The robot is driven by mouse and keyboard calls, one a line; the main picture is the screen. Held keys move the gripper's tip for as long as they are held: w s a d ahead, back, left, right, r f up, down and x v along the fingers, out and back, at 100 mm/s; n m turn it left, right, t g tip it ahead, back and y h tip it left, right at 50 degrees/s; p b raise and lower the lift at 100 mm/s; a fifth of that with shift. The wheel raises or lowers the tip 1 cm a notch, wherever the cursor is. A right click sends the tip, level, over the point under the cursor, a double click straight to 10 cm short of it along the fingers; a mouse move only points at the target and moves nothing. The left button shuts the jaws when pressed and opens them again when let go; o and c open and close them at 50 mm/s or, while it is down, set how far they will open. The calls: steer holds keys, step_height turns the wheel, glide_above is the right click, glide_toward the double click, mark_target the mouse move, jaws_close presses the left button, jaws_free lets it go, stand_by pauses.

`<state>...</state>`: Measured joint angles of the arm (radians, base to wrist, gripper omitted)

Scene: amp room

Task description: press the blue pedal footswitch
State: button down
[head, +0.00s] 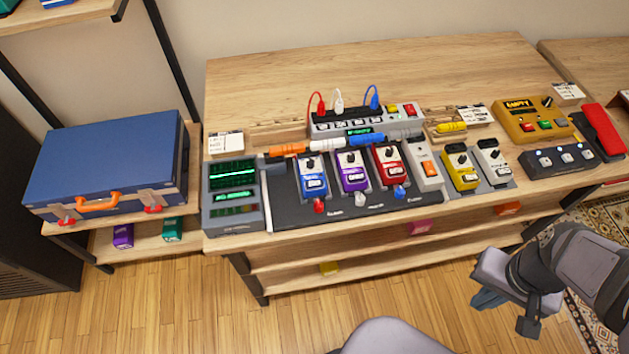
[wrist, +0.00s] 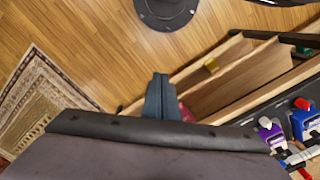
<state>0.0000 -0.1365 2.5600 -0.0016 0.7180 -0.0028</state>
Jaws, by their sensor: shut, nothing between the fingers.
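The blue pedal (head: 312,180) sits on the dark pedalboard on the table, left of a purple pedal (head: 352,172) and a dark red pedal (head: 388,163). It has a black knob and a pale label. A red-capped piece (head: 319,207) stands at its front edge. The blue pedal also shows at the right edge of the wrist view (wrist: 303,125). My gripper (head: 487,299) is in front of the table at the lower right, well apart from the blue pedal. Its blue-grey fingers are together and empty in the wrist view (wrist: 157,97).
A green-screened grey unit (head: 234,196) stands left of the pedalboard (head: 283,208). A power strip and colored cables lie behind the pedals. Grey, yellow and white pedals stand to the right. Lower shelves sit under the table. The floor in front is mostly clear.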

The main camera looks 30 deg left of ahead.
steer(key=w+a+r+m+t+p, duration=0.2)
steer(key=w+a+m+p, duration=0.25)
steer(key=w+a, duration=0.35)
step_height(320, 180, up, 5)
steer(key=m+t+y+p, duration=0.3)
steer(key=m+y+p, duration=0.5)
steer(key=m+p, duration=0.3)
glide_above(317, 189)
steer(key=shift+f, duration=0.1)
step_height(317, 189, down, 9)
steer(key=b, duration=0.7)
steer(key=shift+r, duration=0.2)
